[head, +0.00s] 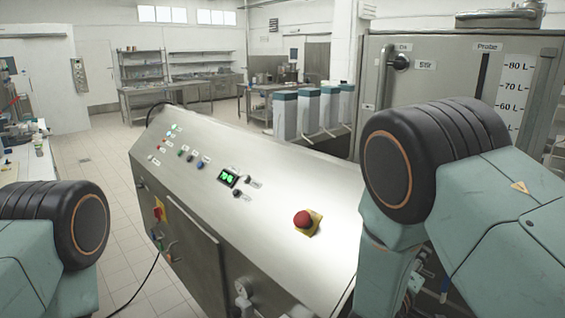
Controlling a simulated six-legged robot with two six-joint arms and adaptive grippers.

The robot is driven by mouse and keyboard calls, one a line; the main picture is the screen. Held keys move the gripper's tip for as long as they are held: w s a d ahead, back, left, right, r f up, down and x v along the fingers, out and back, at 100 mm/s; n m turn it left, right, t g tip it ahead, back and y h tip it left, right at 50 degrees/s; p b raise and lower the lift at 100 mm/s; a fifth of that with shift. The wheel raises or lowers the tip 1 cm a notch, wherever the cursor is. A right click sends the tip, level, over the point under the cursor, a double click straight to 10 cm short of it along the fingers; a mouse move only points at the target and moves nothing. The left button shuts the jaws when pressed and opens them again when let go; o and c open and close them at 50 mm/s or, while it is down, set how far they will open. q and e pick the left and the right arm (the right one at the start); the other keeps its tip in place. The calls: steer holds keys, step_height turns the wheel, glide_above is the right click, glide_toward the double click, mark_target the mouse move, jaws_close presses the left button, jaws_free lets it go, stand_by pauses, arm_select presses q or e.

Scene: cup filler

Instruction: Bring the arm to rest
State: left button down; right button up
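My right arm fills the right side of the head view, with a black rounded joint and pale green links. Part of my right gripper (418,280) shows low in the picture, mostly hidden behind the arm's links. Its fingertips are not clear, so I cannot tell if it is open or shut. It appears beside the right end of the metal control cabinet (270,200). I see nothing held in it. My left arm shows at the lower left, with a black joint, and its gripper is out of view.
A steel tank (430,75) with a litre scale (514,85) stands behind my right arm. Tiled floor (90,160) is free at the left.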

steer(key=s+a+f+m+g+y+b, duration=0.2)
steer(key=s+f+g+y+b, duration=0.15)
steer(key=s+f, duration=0.6)
steer(key=s+a+f+m+g+y+b, duration=0.25)
steer(key=s+f+y+b, duration=0.2)
steer(key=f, duration=1.05)
steer(key=s+a+f+m+g+y+b, duration=0.1)
steer(key=s+f+g+b, duration=0.2)
steer(key=s+f+b, duration=0.3)
steer(key=s+a+f+m+g+y+b, duration=0.1)
steer(key=s+f+b, duration=0.5)
steer(key=s+f, duration=0.7)
steer(key=s+a+g+y, duration=0.1)
steer(key=s+g, duration=0.1)
steer(key=s, duration=0.3)
steer(key=shift+a+f+y+b, duration=0.2)
steer(key=shift+a+y+b, duration=0.1)
steer(key=shift+b, duration=0.1)
steer(key=shift+d, duration=0.1)
